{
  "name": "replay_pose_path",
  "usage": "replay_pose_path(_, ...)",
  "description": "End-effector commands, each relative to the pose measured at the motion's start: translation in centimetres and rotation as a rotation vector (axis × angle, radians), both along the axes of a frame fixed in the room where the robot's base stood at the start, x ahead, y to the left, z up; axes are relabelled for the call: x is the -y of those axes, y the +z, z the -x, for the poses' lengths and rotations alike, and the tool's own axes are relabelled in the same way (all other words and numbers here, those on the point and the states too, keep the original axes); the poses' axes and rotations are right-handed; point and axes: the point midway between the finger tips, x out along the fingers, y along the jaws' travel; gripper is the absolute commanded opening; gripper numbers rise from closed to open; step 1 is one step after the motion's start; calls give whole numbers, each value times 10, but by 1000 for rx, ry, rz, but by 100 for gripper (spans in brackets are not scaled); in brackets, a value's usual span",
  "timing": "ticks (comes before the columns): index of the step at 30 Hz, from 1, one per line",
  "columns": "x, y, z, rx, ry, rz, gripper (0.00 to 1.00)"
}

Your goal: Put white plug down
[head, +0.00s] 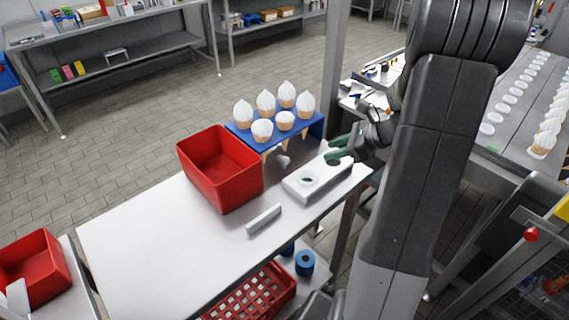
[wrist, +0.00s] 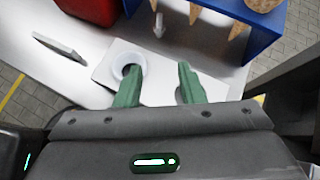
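My gripper (head: 335,148) has green fingers and is at the right end of the white block (head: 328,186) on the metal table. In the wrist view, the fingers of my gripper (wrist: 159,68) stand apart with nothing seen between them. A round white piece with a dark centre, possibly the white plug (head: 307,178), sits at the left part of the block. It also shows in the wrist view (wrist: 120,58), beside the left finger and not gripped. A dark round opening (head: 333,161) shows near the fingers in the head view.
A blue rack (head: 313,133) with several white-topped cones stands behind the block. A red bin (head: 222,185) is to the left. A pale bar (head: 264,219) lies near the table's front edge. A small grey pointed piece (head: 283,161) lies by the rack. The table's left part is clear.

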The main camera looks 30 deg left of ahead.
Motion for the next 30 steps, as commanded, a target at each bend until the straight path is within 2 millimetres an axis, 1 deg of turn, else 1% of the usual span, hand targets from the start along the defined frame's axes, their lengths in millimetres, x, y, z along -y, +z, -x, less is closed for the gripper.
replay_pose_path(1, -6, 1, 2, -32, -38, -17, 35)
replay_pose_path(3, -13, 2, 2, -65, -78, -33, 35)
replay_pose_path(6, -23, -1, 4, -88, -99, -43, 35)
replay_pose_path(8, -31, -7, 5, -92, -101, -43, 35)
replay_pose_path(12, -55, -22, 8, -92, -98, -42, 35)
replay_pose_path(16, -73, -35, 10, -90, -99, -42, 35)
replay_pose_path(19, -82, -42, 11, -88, -99, -42, 35)
replay_pose_path(26, -92, -48, 13, -88, -100, -42, 35)
replay_pose_path(30, -108, -57, 19, -90, -98, -42, 35)
